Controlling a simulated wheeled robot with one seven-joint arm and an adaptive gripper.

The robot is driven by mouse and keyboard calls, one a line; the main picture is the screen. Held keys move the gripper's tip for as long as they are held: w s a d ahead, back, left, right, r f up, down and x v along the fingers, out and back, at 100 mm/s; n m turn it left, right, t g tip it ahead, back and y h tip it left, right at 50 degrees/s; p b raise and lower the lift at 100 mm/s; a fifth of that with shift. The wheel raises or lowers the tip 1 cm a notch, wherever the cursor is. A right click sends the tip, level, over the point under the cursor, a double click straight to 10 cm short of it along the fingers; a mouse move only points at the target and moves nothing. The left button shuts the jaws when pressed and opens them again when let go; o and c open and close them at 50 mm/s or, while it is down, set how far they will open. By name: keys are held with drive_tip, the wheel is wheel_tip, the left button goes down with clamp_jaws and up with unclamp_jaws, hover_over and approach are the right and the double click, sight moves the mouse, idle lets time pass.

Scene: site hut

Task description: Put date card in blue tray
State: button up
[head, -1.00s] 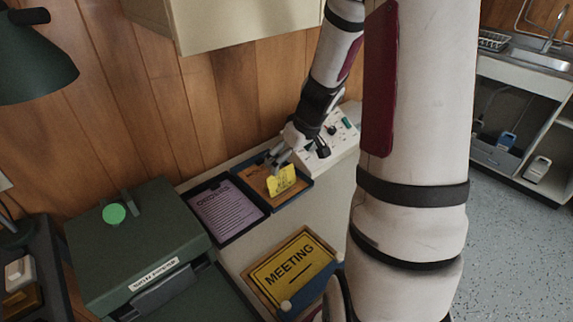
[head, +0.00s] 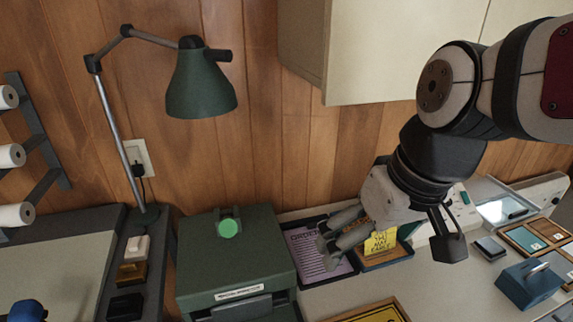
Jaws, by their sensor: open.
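A yellow card (head: 381,241) with dark printed lines, which looks like the date card, stands upright or leaning in the blue-rimmed tray (head: 392,263) with a brown floor. My gripper (head: 327,247) is open and empty. Its fingers point left and down, over or in front of the purple sheet (head: 318,254) in the dark tray beside it. The card shows just right of the fingers, and I see no contact. My gripper hides parts of both trays and perhaps the card's upper left edge.
A dark green box machine (head: 237,262) with a round green button stands left of the trays. A yellow framed sign (head: 376,313) lies in front. A blue block-like object (head: 528,285) and framed panels (head: 538,238) are at right.

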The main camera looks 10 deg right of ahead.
drive_tip(key=s+h, duration=0.1)
drive_tip(key=s, duration=0.5)
drive_tip(key=shift+s+r+m, duration=0.3)
drive_tip(key=shift+m, duration=0.1)
drive_tip(key=shift+a+r, duration=0.1)
wheel_tip(320, 180, up, 6)
drive_tip(key=t+p, duration=0.1)
drive_tip(key=p, duration=0.4)
drive_tip(key=shift+r, duration=0.25)
drive_tip(key=shift+w, duration=0.1)
